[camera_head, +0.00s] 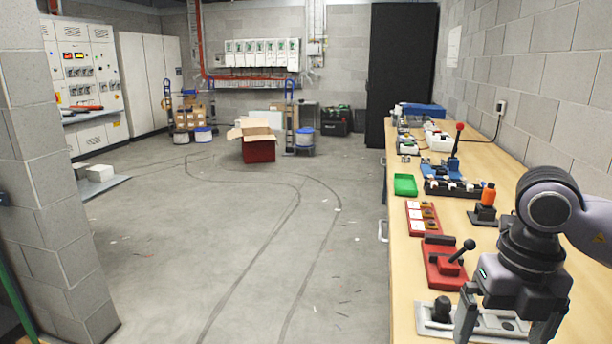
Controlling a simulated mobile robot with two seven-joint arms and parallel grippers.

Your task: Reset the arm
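My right arm comes in from the right edge, grey and dark, and bends down over the wooden workbench (407,328). My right gripper (506,325) points down at the bottom right, with its two fingers spread apart. Nothing shows held between them. Below it is a light grey panel (432,322) with a black knob (441,308) at its left end; the gripper covers part of this panel. The fingertips are at the bottom edge, and I cannot tell whether they touch the panel. My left gripper is not in view.
Along the bench are a red lever unit (441,272), a red block panel (415,219), an orange-topped unit (488,196), a green tray (405,185) and a red-knobbed lever (457,141). A block wall bounds the right. The floor (240,230) is mostly open; a red crate (258,150) stands farther back.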

